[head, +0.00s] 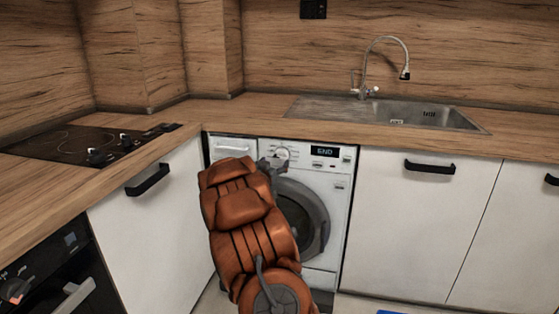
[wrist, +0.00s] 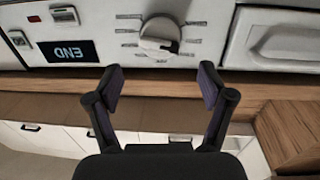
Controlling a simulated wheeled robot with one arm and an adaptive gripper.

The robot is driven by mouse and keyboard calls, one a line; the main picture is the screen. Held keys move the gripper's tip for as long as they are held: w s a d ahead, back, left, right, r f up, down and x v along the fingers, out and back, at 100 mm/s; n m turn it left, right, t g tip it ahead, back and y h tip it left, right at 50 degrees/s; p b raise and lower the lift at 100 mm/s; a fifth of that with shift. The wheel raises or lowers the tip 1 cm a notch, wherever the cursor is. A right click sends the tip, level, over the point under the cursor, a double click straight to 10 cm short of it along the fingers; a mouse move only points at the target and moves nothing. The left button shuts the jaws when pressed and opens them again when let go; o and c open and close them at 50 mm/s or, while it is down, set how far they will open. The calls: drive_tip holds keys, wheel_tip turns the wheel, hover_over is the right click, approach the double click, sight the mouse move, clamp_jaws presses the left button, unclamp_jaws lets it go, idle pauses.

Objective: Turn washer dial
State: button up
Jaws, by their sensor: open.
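The washer (head: 341,190) stands under the counter in the corner, with its round door partly hidden by my orange arm. Its white dial (head: 282,153) is on the top panel, left of the display that reads END (head: 324,152). In the wrist view, which is upside down, the dial (wrist: 160,36) sits beyond my fingertips, with marks around it, and the display (wrist: 68,52) is at the left. My gripper (wrist: 159,88) is open and empty, its fingertips apart from the dial and roughly lined up with it. In the head view my gripper (head: 272,163) is small and close to the dial.
The wooden counter edge (wrist: 180,110) runs close to the panel. A sink with a faucet (head: 385,65) is at the right and a black cooktop (head: 80,145) at the left. White cabinets flank the washer, with a handle (head: 148,180) sticking out at left. The detergent drawer (wrist: 300,40) is beside the dial.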

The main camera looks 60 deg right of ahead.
sight(279, 157)
drive_tip(key=shift+x, duration=3.15)
drive_tip(key=shift+f, duration=0.1)
drive_tip(key=c, duration=1.2)
